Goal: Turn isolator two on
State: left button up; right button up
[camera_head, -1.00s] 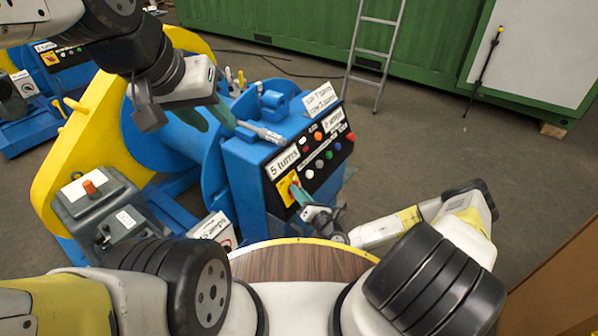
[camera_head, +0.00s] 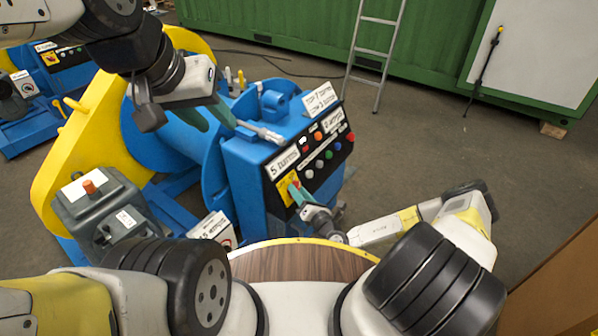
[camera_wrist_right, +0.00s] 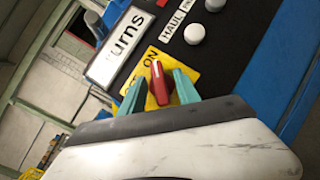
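A red switch knob (camera_wrist_right: 158,84) with a white pointer line sits on a yellow plate (camera_wrist_right: 186,62) marked ON. The plate is also on the blue machine's black panel in the head view (camera_head: 287,190). Which isolator number it bears is not legible. My right gripper (camera_head: 297,190) is at this plate. In the right wrist view its teal fingers stand on either side of the knob, seemingly with small gaps. My left gripper (camera_head: 220,128) is open with nothing between its fingers, above the blue machine (camera_head: 240,165), near a grey lever (camera_head: 262,133).
The panel also has several coloured buttons (camera_head: 318,165) and white labels. A grey box with an orange knob (camera_head: 89,187) is at left. Another blue machine (camera_head: 40,125) stands behind at far left. A ladder (camera_head: 374,55) leans by the green container (camera_head: 290,25). Floor at right is clear.

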jog(key=v, duration=0.7)
jog(key=shift+s+d, duration=0.2)
jog(key=shift+s, duration=0.15)
jog(key=shift+r, duration=0.1)
jog(key=s+a+r+n+g+y, duration=0.1)
jog(key=s+r+n+g+y, duration=0.25)
jog(key=r+n+g, duration=0.65)
jog(key=s+a+r+n+g+y, duration=0.1)
jog(key=s+r+n+g+y, duration=0.4)
jog(key=r+n, duration=0.9)
jog(key=s+d+r+n+t+h, duration=0.1)
jog(key=s+d+r+n+h, duration=0.2)
jog(key=r, duration=0.4)
jog(key=s+d+r+n+t+h, duration=0.2)
jog(key=s+d+r+n+h, duration=0.2)
jog(key=r+n+h, duration=0.3)
jog(key=s+d+r+n+t+h, duration=0.2)
jog(key=s+d+r+n+h, duration=0.1)
jog(key=r, duration=0.4)
jog(key=shift+s+d+n+h, duration=0.35)
jog(key=shift+d+n+h, duration=0.55)
jog(key=shift+d+h, duration=0.2)
